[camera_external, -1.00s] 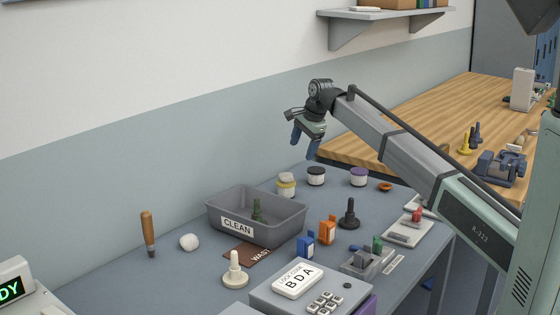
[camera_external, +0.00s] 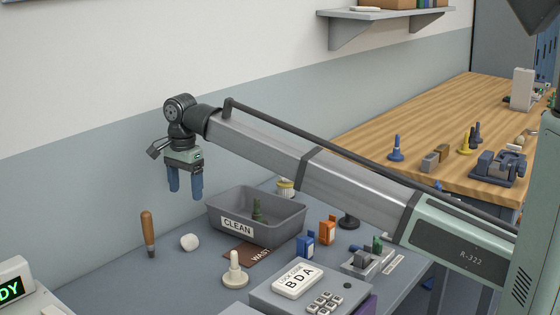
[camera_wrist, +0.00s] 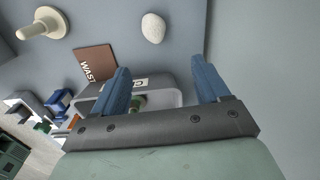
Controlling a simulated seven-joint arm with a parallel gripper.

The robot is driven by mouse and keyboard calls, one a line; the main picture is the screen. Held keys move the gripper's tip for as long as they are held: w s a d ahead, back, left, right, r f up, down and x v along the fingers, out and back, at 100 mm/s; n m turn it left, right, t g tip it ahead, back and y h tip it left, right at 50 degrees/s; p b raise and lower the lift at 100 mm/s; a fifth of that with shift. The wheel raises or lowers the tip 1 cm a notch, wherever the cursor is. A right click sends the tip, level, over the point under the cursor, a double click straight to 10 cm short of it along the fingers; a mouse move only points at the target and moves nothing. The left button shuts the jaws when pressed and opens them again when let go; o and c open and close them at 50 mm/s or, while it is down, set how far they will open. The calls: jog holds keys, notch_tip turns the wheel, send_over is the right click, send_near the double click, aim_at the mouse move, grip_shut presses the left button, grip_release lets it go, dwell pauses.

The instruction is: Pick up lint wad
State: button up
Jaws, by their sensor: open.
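The lint wad (camera_external: 190,242) is a small, white, rounded lump on the grey-blue table, left of the grey tray. It also shows in the wrist view (camera_wrist: 153,28), at the top centre, beyond my fingertips. My gripper (camera_external: 186,196) is open and empty, with two blue fingers pointing down. It hangs above the table, over the area near the lint wad and the tray's left end. In the wrist view my fingers (camera_wrist: 165,78) stand apart with nothing between them touching either one.
The grey CLEAN tray (camera_external: 285,222) holds a green bobbin (camera_external: 257,210). A brown WASTE mat (camera_external: 246,253) lies in front of it. A wooden-handled tool (camera_external: 148,232) stands left of the wad, and a cream bobbin (camera_external: 235,270) stands to its front right.

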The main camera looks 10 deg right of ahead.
jog(key=s, duration=0.1)
send_over(189, 236)
jog(key=f, duration=0.8)
jog(key=shift+w+a+f, duration=0.2)
jog(key=shift+a+f, duration=0.05)
jog(key=shift+a, duration=0.05)
jog(key=shift+s+d+f, duration=0.1)
jog(key=shift+d+f, duration=0.05)
jog(key=shift+f, duration=1.15)
jog(key=shift+s+d+f, duration=0.1)
jog(key=shift+f, duration=1.2)
jog(key=shift+c, duration=0.4)
jog(key=c, duration=1)
jog(key=shift+r, duration=0.15)
